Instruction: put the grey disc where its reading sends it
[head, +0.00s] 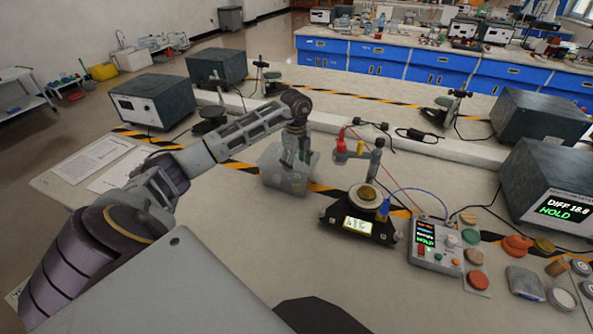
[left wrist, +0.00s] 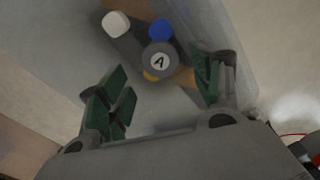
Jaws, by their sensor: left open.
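In the left wrist view a grey disc marked "A" (left wrist: 160,62) lies among a white piece (left wrist: 117,24), a blue piece (left wrist: 161,30) and a partly hidden yellow piece (left wrist: 151,76). They appear to be inside a grey bin (head: 272,182), whose contents I cannot make out in the head view. My left gripper (head: 297,165) reaches down at the bin. Its green-padded fingers are open, one on each side of the grey disc in the picture, with nothing held. A measuring stand (head: 335,215) has a lit display (head: 357,227), too small to read surely. My right gripper is not in view.
Right of the stand are a control box (head: 436,255) showing HOLD and several coloured discs, including a red one (head: 478,280). A large instrument (head: 550,185) reads "DIFF 18.8 HOLD". Papers (head: 92,160) lie at left. A cable and post rise near the stand.

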